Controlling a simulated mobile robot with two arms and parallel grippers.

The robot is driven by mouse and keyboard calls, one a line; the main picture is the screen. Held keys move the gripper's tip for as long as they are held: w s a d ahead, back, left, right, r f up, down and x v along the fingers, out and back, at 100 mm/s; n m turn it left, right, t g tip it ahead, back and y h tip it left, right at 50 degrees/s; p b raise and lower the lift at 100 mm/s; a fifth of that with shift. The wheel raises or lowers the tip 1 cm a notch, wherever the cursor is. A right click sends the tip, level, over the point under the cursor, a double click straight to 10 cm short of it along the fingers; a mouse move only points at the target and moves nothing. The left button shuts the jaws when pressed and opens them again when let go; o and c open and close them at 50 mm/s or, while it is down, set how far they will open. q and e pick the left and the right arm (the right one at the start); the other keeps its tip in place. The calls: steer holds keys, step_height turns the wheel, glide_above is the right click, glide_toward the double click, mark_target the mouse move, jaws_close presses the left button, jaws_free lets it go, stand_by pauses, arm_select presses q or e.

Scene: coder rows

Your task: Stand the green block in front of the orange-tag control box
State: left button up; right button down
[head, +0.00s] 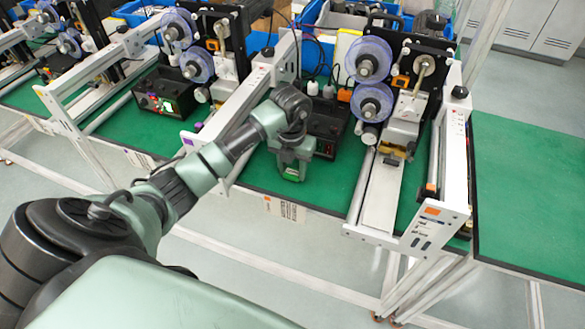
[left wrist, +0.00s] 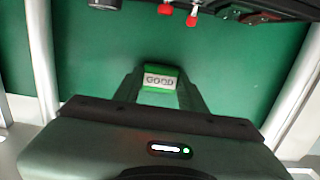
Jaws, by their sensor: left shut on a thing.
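The green block (left wrist: 160,79) has a pale label reading "GOOD" and sits between the fingers of my left gripper (left wrist: 160,88) in the left wrist view. My left gripper (head: 290,173) is shut on it and points down over the green mat, in front of a black control box (head: 325,130) in the head view. The box edge (left wrist: 270,10) with red knobs shows at the top of the left wrist view, apart from the block. An orange tag (head: 432,210) is on the end plate right of this station. I cannot tell whether the block touches the mat. My right gripper is out of view.
The green mat (head: 340,182) is clear around the gripper. White rails (head: 243,105) flank the station at both sides. Film reels (head: 372,102) stand to the right of the box. Another control box (head: 165,95) is at the station on the left.

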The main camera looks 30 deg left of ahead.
mark_target(292, 174)
arm_select(q)
steer(key=o, duration=1.3)
steer(key=shift+o, duration=0.2)
step_height(292, 174, up, 12)
steer(key=b, duration=0.1)
steer(key=shift+s, duration=0.35)
steer(key=shift+d, duration=0.1)
